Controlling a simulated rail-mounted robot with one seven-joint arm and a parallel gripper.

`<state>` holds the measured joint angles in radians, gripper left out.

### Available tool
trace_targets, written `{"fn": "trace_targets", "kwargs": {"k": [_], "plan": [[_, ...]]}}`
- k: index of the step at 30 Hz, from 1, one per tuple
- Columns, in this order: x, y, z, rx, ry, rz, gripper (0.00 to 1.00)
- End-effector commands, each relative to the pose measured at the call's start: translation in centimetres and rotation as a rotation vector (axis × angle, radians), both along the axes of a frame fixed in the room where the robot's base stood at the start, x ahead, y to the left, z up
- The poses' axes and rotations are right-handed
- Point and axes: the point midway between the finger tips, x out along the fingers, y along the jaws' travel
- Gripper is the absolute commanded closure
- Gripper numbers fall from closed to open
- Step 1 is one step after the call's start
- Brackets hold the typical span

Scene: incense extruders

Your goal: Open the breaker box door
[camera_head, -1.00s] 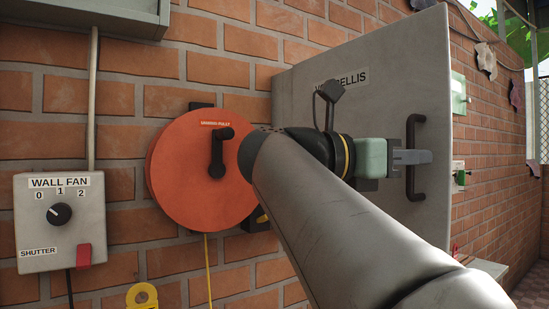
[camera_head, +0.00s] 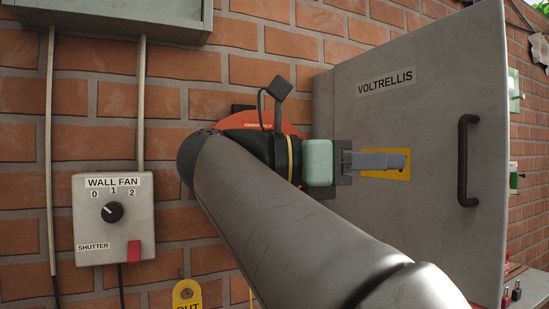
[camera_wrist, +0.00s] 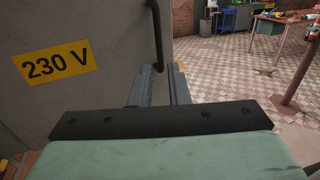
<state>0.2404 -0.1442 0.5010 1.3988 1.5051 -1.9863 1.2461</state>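The large grey breaker box door (camera_head: 420,95), marked VOLTRELLIS, stands swung out at an angle from the brick wall. A black bar handle (camera_head: 467,160) is on its right part. My gripper (camera_head: 405,161) is left of the handle in the head view, its fingers pointing right in front of the yellow label (camera_head: 400,174). In the wrist view, the gripper's two fingers (camera_wrist: 160,85) are apart and hold nothing. There, the lower end of the handle (camera_wrist: 158,40) shows beyond the fingers, and the 230 V label (camera_wrist: 55,64) is to their left. The box interior is hidden.
The wall fan switch box (camera_head: 113,220) is at left, with conduits above it. An orange-red disc (camera_head: 290,128) is mostly hidden behind my arm. A grey cabinet (camera_head: 110,15) hangs above.

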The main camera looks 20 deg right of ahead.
Motion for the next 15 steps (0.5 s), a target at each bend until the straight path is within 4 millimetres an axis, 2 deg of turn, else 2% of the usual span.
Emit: {"fn": "trace_targets", "kwargs": {"k": [15], "plan": [[0.3, 3.3, 0.5, 0.001, -0.005, -0.001, 0.85]]}}
